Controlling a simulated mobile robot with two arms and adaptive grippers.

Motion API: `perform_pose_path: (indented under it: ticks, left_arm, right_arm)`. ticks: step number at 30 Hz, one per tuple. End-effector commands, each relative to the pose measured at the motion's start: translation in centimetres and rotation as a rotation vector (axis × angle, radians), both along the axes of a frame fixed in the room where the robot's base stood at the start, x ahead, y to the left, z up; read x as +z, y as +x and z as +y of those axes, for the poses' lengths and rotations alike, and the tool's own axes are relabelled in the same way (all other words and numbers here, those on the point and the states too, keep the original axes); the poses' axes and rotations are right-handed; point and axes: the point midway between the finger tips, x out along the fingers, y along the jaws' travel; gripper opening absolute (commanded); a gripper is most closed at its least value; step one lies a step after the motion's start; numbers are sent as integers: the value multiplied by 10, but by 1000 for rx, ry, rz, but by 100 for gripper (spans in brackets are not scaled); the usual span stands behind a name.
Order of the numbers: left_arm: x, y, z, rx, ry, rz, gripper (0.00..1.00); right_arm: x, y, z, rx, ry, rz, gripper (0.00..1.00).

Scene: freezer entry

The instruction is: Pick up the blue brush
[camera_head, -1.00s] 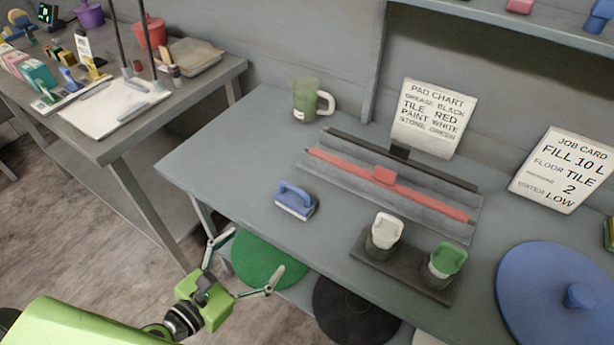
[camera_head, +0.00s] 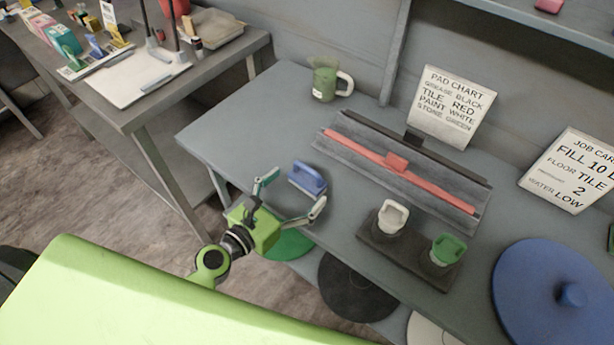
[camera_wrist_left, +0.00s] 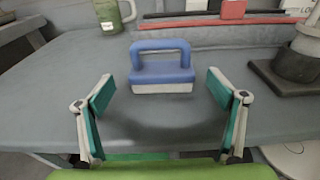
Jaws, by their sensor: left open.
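The blue brush (camera_head: 307,178) stands on the grey table near its front left edge. It has a blue arched handle and a pale base, and it also shows in the left wrist view (camera_wrist_left: 162,68). My left gripper (camera_head: 292,192) is open, its two fingers spread at the table's front edge, just short of the brush. In the left wrist view the brush is straight ahead, centred between and beyond the fingertips (camera_wrist_left: 158,90). Nothing is between the fingers. My right gripper is not in view.
A green mug (camera_head: 325,83) stands behind the brush. A rack with a red bar (camera_head: 430,180) and a dark tray (camera_head: 372,236) with two handled pads lie to the right. A big blue disc (camera_head: 530,290) is at far right. The table's left part is clear.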

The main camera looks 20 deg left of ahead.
Motion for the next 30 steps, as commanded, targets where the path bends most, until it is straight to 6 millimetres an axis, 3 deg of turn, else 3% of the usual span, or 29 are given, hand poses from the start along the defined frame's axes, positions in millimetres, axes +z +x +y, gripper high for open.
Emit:
perform_pose_path:
  ticks: [7,16,17,21,30]
  left_arm:
    - [-1,33,-14,1,1,-1,87]
    - [-4,37,-15,1,1,0,87]
    - [-4,37,-15,1,1,0,81]
    - [-4,37,-15,1,1,0,45]
    - [-3,37,-15,1,2,-2,42]
  right_arm:
    - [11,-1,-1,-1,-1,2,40]
    - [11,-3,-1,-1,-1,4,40]
    - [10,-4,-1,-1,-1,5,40]
    - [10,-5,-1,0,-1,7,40]
    - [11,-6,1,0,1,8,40]
